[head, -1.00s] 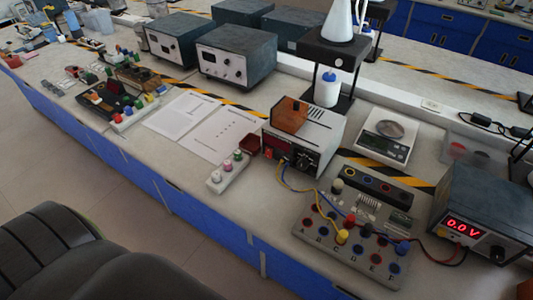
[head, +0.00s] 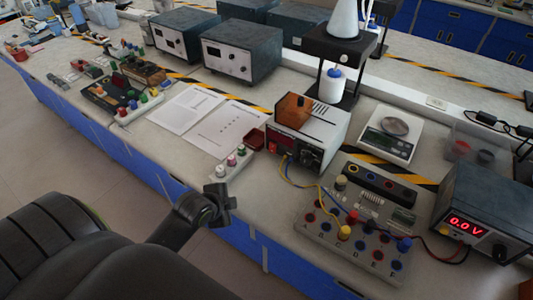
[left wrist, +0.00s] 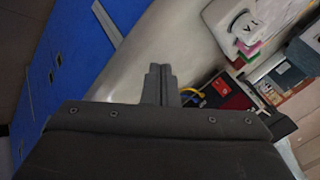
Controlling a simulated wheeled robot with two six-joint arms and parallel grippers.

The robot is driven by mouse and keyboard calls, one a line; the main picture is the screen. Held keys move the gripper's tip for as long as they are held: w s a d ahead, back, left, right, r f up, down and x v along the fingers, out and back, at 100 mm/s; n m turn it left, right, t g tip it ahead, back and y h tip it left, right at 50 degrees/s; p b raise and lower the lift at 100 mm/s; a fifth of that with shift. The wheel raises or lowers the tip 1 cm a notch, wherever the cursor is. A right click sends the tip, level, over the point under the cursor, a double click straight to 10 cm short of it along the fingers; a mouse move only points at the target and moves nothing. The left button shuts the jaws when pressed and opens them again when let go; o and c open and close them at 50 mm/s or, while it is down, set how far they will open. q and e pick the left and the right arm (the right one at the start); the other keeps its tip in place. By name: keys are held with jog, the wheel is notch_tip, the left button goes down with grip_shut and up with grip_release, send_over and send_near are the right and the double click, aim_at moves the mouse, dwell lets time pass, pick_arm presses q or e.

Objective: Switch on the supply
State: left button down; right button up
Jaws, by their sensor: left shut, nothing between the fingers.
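The supply looks to be the white-and-dark box (head: 318,135) with a brown patch on top, in the middle of the bench. Its front has a red part (head: 273,147) at the left and dark controls at the right; the switch position is too small to read. The red part also shows in the left wrist view (left wrist: 229,94), right of my fingers. My left gripper (head: 222,197) is shut and empty near the bench's front edge, left of and nearer than the supply. In the left wrist view its fingers (left wrist: 160,84) are together, apart from the supply. My right gripper is not in view.
A white block with coloured knobs (head: 231,165) stands left of the supply. Yellow and blue leads run from the supply to a grey socket board (head: 345,238). A dark box reading 0.0 V (head: 485,215) is at the right. A stand (head: 345,50) and scale (head: 391,135) are behind.

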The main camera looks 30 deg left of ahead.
pick_arm(q)
jog(key=w+a+r+m+t+h, duration=0.1)
jog(key=w+a+r+m+t, duration=0.15)
jog(key=w+r+m, duration=0.5)
jog(key=p, duration=0.2)
send_near(272, 150)
jog(key=shift+t, duration=0.25)
jog(key=w+f, duration=0.1)
jog(key=f, duration=0.1)
jog(key=w+f, duration=0.2)
jog(key=shift+w+f, duration=0.15)
jog(key=shift+f, duration=0.2)
jog(key=shift+w+f, duration=0.1)
jog(key=shift+w, duration=0.65)
jog(key=shift+f+b, duration=0.2)
jog(key=shift+b, duration=0.1)
jog(key=t+b, duration=0.1)
jog(key=b, duration=0.2)
jog(key=t+b, duration=0.1)
jog(key=b, duration=0.2)
jog(key=shift+w+f+t, duration=0.2)
jog(key=shift+f+t, duration=0.1)
jog(key=shift+r+b, duration=0.15)
jog(key=shift+b, duration=0.5)
jog(key=shift+r+t, duration=0.15)
jog(key=shift+t, duration=0.15)
